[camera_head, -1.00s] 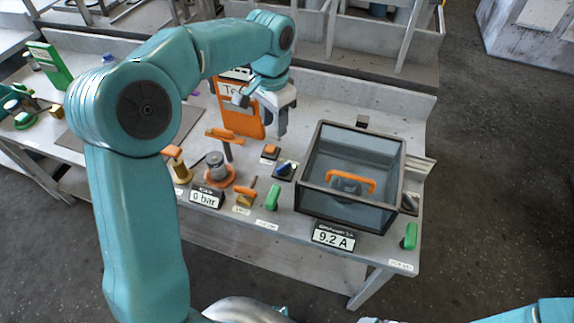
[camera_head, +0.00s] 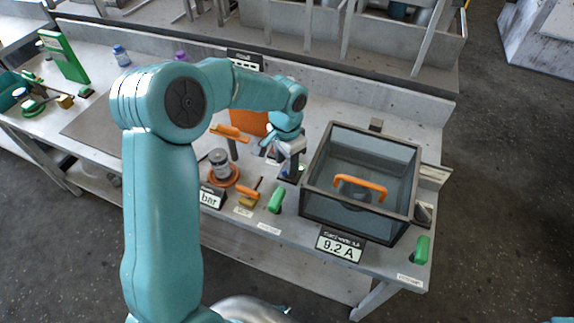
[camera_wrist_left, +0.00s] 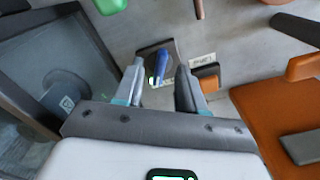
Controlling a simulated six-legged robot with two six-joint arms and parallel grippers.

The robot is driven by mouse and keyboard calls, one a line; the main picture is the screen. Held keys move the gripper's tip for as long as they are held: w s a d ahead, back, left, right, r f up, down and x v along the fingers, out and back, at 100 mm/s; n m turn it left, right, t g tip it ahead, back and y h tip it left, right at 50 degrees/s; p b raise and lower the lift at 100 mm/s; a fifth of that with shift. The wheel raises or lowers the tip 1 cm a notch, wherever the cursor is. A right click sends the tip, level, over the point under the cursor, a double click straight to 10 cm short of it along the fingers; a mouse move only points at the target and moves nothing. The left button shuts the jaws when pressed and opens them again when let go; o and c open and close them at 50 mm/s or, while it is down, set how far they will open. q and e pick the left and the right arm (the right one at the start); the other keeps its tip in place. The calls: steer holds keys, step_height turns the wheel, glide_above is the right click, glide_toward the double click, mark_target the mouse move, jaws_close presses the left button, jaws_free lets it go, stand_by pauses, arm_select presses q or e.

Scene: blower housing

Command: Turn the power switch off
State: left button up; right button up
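A small rotary switch with a blue handle (camera_wrist_left: 160,66) on a dark plate shows in the wrist view. Which control is the power switch I cannot tell for sure, as the labels are too small to read. My left gripper (camera_head: 281,166) is over the bench, left of the clear box. In the wrist view its two fingers (camera_wrist_left: 162,78) are apart, with the blue handle seen between their tips. Whether they touch it I cannot tell. In the head view the gripper mostly hides this switch. My right gripper is out of view.
The clear box (camera_head: 312,192) with an orange handle (camera_head: 361,186) stands right of the gripper. A 9.2 A display (camera_head: 340,244) is in front. Green handles (camera_head: 277,201) (camera_head: 421,248) are at the front edge. An orange button (camera_wrist_left: 208,78) sits beside the blue switch.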

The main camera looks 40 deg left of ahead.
arm_select(q)
steer(key=f, duration=0.3)
steer(key=shift+w+a+f, duration=0.1)
steer(key=shift+w+f, duration=0.05)
steer(key=shift+w, duration=0.15)
steer(key=shift+s, duration=0.2)
steer(key=shift+w, duration=0.2)
steer(key=shift+c, duration=1.3)
jaws_close()
